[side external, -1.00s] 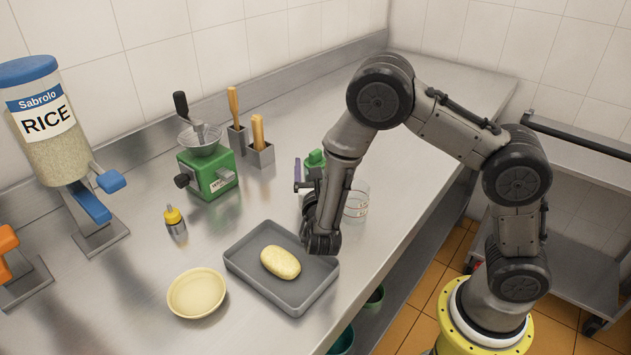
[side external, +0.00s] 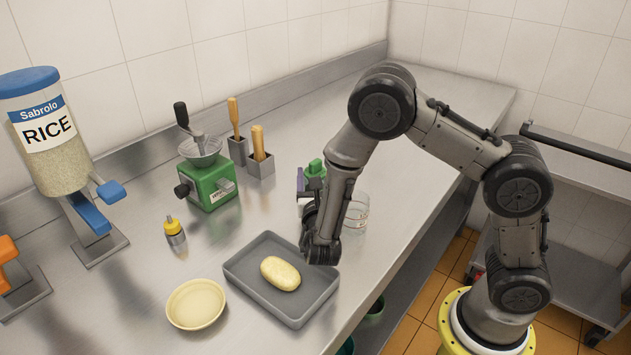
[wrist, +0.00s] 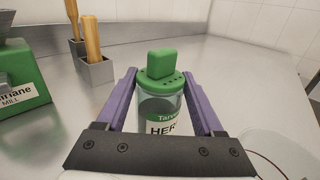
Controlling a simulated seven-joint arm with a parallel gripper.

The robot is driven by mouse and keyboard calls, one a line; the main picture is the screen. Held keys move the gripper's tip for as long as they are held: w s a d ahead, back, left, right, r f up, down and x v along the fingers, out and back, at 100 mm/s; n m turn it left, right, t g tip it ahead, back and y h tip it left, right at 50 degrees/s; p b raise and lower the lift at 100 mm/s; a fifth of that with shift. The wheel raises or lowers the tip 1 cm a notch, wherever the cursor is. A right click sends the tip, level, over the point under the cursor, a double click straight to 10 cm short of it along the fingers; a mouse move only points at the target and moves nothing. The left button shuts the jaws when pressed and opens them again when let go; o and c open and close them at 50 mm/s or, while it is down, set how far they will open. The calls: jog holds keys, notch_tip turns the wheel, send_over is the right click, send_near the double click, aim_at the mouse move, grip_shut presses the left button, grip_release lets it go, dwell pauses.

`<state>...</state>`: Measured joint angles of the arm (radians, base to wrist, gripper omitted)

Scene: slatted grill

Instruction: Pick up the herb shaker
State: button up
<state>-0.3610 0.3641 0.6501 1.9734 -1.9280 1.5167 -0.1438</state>
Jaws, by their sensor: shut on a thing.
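The herb shaker (wrist: 162,100) is a clear jar with a green perforated lid and a label reading "HER...". In the wrist view it stands upright between the two purple fingers of my gripper (wrist: 165,98), one on each side of it. My gripper is shut on the shaker. In the side view only its green top (side external: 316,169) shows clearly, beside a purple finger (side external: 301,181); my wrist hides most of the rest. I cannot tell whether its base touches the counter.
A glass beaker (side external: 356,212) stands close to the right of my wrist. A grey tray (side external: 248,281) with a yellow loaf-like item (side external: 280,273) lies in front. A green mill (side external: 210,187), utensil holders (side external: 260,163), a yellow-capped bottle (side external: 175,232) and a cream bowl (side external: 196,304) stand to the left.

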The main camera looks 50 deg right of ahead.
aim_at(316, 166)
notch_tip(316, 166, up, 3)
jog(key=shift+r, duration=0.15)
jog(key=s+a+r, duration=0.1)
jog(key=s+r, duration=0.8)
jog(key=s, duration=0.5)
jog(key=shift+a+r, duration=0.25)
jog(key=shift+a, duration=0.15)
notch_tip(316, 166, up, 7)
dwell(0.4)
